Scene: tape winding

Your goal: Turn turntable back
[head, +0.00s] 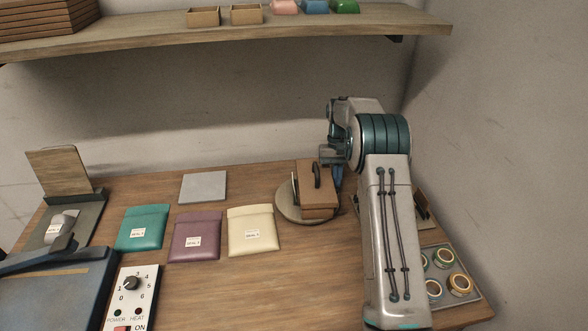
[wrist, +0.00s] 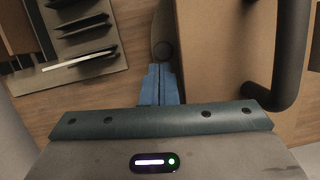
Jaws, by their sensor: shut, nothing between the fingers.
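The round turntable (head: 284,207) sits on the wooden table, right of centre in the head view. A brown box (head: 318,175) with a dark handle stands on it and hides much of its top. The box fills the right of the wrist view (wrist: 222,60), with its black handle (wrist: 290,60) at the far right. My gripper (wrist: 160,68) has its blue fingers together and empty, close beside the box's left side in that view. In the head view the gripper (head: 337,180) is at the right side of the box, partly hidden. I cannot tell whether it touches.
Green, purple and cream pouches (head: 250,228) lie left of the turntable, with a grey plate (head: 204,187) behind. A tray of rolls (head: 462,300) is at the right front. A rack of flat pieces (wrist: 85,35) shows in the wrist view. A shelf (head: 230,32) hangs above.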

